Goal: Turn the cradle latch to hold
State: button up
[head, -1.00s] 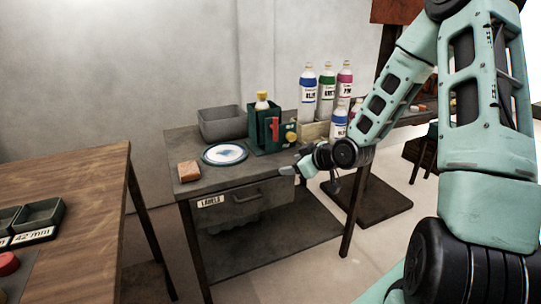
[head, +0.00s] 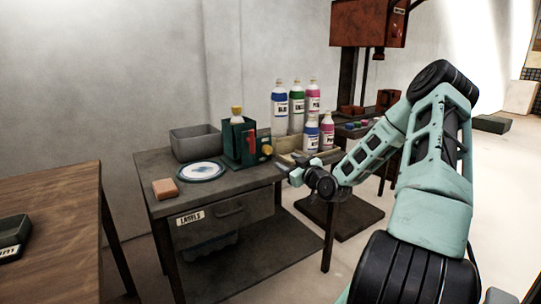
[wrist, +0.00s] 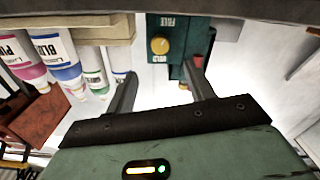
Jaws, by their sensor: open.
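The green cradle (head: 232,150) stands on the dark workbench with a yellow-capped bottle (head: 237,112) in it. A red latch bar (head: 251,143) stands about upright on its front, and a yellow knob (head: 266,150) sticks out at its right. The wrist view is upside down; it shows the cradle (wrist: 188,30), the knob (wrist: 160,45) and a small red part (wrist: 197,61), with the latch mostly hidden. My gripper (wrist: 160,75) is open and empty. In the head view my gripper (head: 288,170) is just right of the cradle, near the bench's edge, apart from the latch.
A grey bin (head: 195,143), a white-and-blue plate (head: 202,171) and an orange block (head: 165,188) share the bench (head: 160,212). Labelled bottles (head: 296,112) stand behind and right of the cradle. A wooden table (head: 45,210) is at the left.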

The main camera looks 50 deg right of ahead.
aim_at(269, 151)
jog(key=x, duration=1.1)
jog(key=shift+b, duration=0.4)
jog(key=shift+s, duration=0.1)
jog(key=shift+a, duration=0.1)
jog(key=c, duration=1)
